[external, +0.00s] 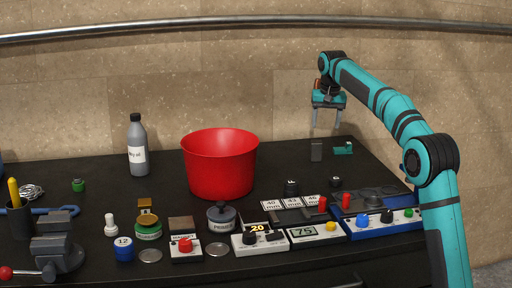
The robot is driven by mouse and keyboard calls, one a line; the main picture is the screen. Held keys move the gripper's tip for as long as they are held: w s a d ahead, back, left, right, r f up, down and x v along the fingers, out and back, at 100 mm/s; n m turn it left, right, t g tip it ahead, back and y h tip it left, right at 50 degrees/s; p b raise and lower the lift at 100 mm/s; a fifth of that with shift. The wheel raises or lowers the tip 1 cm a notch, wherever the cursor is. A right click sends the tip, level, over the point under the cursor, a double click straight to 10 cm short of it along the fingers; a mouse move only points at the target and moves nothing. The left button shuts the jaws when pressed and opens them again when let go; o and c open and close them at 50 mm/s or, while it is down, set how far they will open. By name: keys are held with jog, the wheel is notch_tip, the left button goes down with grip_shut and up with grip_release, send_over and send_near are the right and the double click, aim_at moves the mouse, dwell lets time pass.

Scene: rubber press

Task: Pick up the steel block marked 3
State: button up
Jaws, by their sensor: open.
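My gripper (326,120) hangs at the back right with its fingers pointing down. It is open and nothing shows between its fingers. A small upright dark grey block (316,151) stands on the black bench below the fingers, apart from them. No number can be read on it, so I cannot tell whether it is the steel block marked 3. A flat brownish-grey block (181,223) lies behind a red knob near the front. A small dark piece (291,187) stands behind the white number cards; its marking is too small to read.
A green part (343,148) lies just right of the upright block. A red bucket (219,165) and a grey bottle (138,146) stand further left. Control boxes (316,234) with knobs line the front. A vise (57,246) is at front left. The bench (290,158) between bucket and upright block is clear.

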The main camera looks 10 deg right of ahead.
jog(key=g, duration=0.2)
send_over(316, 151)
jog(key=w, duration=0.2)
jog(key=f, duration=0.5)
jog(key=shift+d+f, duration=0.15)
jog(key=shift+d, duration=0.25)
jog(key=shift+f, duration=3.8)
grip_shut()
